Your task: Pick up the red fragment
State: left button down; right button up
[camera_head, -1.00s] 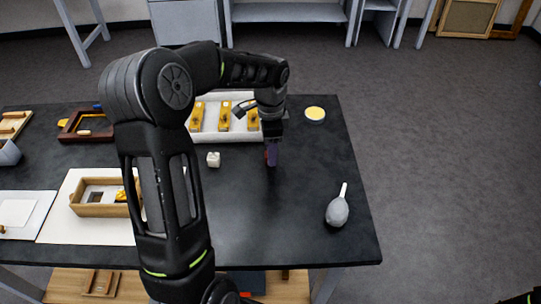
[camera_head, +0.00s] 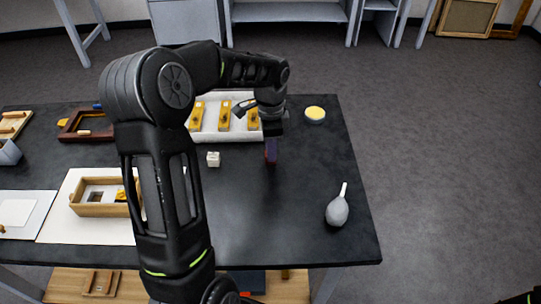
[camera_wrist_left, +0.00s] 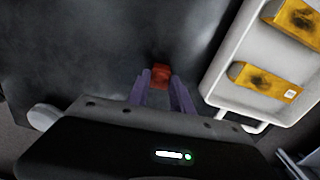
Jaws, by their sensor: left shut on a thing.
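The red fragment (camera_wrist_left: 160,75) shows in the left wrist view as a small red-orange block between the tips of my left gripper (camera_wrist_left: 158,88). The two purple fingers are shut on it. The fragment is largely hidden there by the fingers. I cannot tell whether it touches the table.
A white tray (camera_head: 211,135) with several yellow pieces stands just behind and left of the gripper. The table (camera_head: 300,240) is clear in front.

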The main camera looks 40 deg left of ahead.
dwell(0.3)
pick_arm(q)
notch_tip(320, 180, up, 10)
jog(key=b, duration=0.1)
dwell(0.4)
dwell(0.5)
